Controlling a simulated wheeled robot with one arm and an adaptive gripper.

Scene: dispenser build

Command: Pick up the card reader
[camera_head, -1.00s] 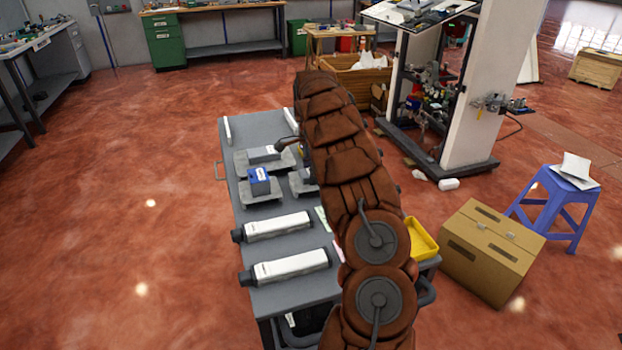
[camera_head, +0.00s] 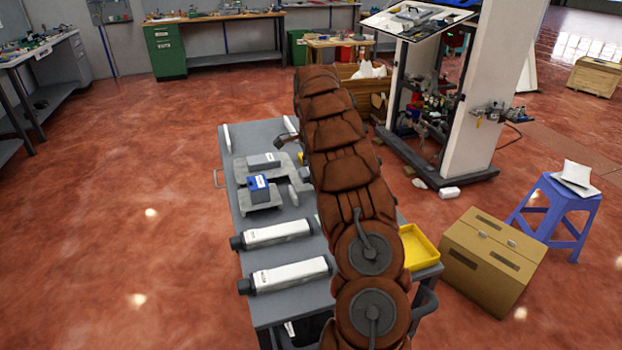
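On the grey cart top (camera_head: 250,135), a small box with a blue, white-labelled top and dark sides (camera_head: 259,187) sits on a grey tray. A grey box with a white label (camera_head: 263,160) lies on another grey tray behind it. I cannot tell for sure which of these is the card reader. My brown-covered arm reaches over the right side of the cart and hides part of it. My gripper is hidden behind the arm, so its fingers and anything in them cannot be seen.
Two long white cylinders with dark ends (camera_head: 290,275) lie on the cart's near half. A yellow bin (camera_head: 420,247) sits at its right edge. A cardboard box (camera_head: 492,255) and a blue stool (camera_head: 556,205) stand to the right. The floor at left is clear.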

